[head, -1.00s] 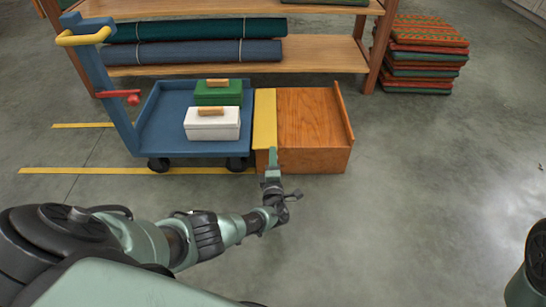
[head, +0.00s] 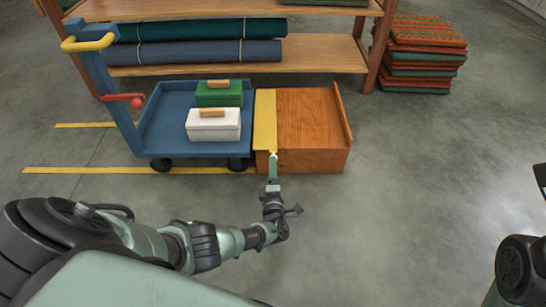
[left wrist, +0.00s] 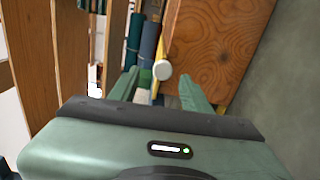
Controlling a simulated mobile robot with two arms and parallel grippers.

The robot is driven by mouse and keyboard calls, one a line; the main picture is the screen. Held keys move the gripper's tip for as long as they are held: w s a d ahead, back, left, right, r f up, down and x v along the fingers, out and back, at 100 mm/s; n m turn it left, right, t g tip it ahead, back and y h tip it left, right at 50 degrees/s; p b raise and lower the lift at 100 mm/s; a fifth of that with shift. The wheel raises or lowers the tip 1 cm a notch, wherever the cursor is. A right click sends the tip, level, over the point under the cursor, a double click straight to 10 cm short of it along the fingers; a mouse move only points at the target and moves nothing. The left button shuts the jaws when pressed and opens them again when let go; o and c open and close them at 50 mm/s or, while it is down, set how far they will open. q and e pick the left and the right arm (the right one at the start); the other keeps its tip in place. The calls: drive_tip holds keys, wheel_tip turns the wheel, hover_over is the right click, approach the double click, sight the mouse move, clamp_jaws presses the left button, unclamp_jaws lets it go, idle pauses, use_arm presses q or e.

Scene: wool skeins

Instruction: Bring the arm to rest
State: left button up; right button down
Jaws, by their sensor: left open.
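My left gripper (head: 273,170) is at the near edge of a yellow strip (head: 264,120), which lies between a blue cart and a wooden platform. In the left wrist view the two green fingers of this gripper (left wrist: 159,77) are spread apart. A pale round knob (left wrist: 162,70) shows between them in that view, and I cannot tell whether they touch it. The knob also shows as a small pale spot (head: 273,155) just beyond the fingertips in the head view. Part of my right arm (head: 512,272) shows at the right edge; its gripper is not seen.
The blue cart (head: 160,135) carries a green box (head: 219,96) and a white box (head: 213,128). The wooden platform (head: 312,120) stands right of it. A shelf (head: 325,55) with rolls is behind, with stacked textiles (head: 420,65) beside it. Floor at right is clear.

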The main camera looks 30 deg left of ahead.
use_arm(q)
drive_tip(key=shift+p+v, duration=0.3)
drive_tip(key=shift+v, duration=0.95)
